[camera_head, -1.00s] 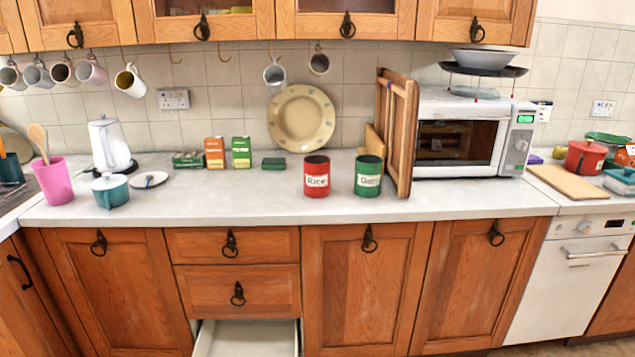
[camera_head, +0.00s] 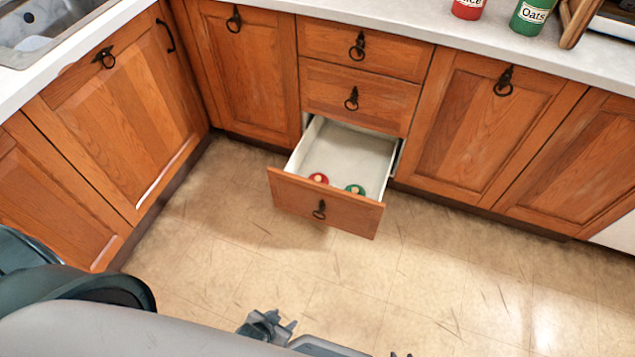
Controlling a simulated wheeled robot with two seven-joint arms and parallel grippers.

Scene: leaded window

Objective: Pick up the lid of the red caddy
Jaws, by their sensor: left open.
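The red lid (camera_head: 318,178), small and round with a pale knob, lies inside the open bottom drawer (camera_head: 372,216), near its front panel. A similar green lid (camera_head: 355,189) lies to its right. The red caddy (camera_head: 467,8) stands on the counter at the top edge, partly cut off. My left gripper (camera_head: 281,324) is open and empty at the bottom of the view, apart from the drawer and nearer to me. I do not make out my right gripper.
The green Oats caddy (camera_head: 530,16) stands beside the red one. The drawer juts out over clear floor (camera_head: 400,262). Closed cabinets (camera_head: 485,130) flank it, and a sink (camera_head: 50,30) is at the upper left. A small dark tip shows at the bottom edge.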

